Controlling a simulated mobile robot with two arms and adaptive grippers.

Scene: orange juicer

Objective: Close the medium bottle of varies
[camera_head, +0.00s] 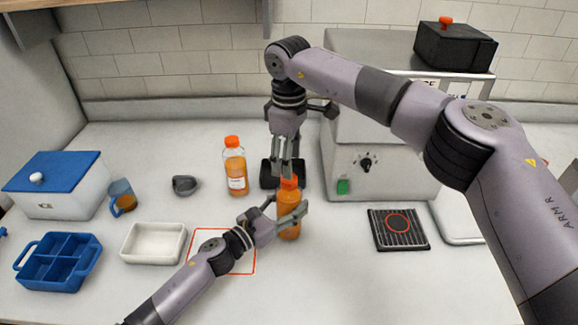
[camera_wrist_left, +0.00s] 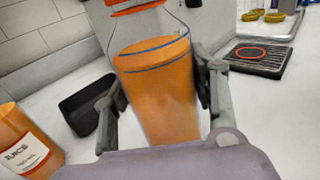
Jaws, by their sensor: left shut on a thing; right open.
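An orange juice bottle (camera_head: 289,222) stands upright on the counter, with an orange cap (camera_head: 289,182) at its top. My left gripper (camera_head: 284,212) is shut around the bottle's body from the left. In the left wrist view the bottle (camera_wrist_left: 160,95) fills the middle between the fingers, with juice up to its shoulder and an orange cap (camera_wrist_left: 135,8) cut off by the top edge. My right gripper (camera_head: 288,166) points down just above the cap, open. I cannot tell whether its fingertips touch the cap, or whether the cap is fully seated.
A second capped juice bottle (camera_head: 236,170) stands behind to the left. The juicer (camera_head: 385,165) stands right of the bottle, with a black container (camera_head: 268,178) close behind it. A white tray (camera_head: 153,243), blue divided tray (camera_head: 58,262) and drip grate (camera_head: 398,230) lie around.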

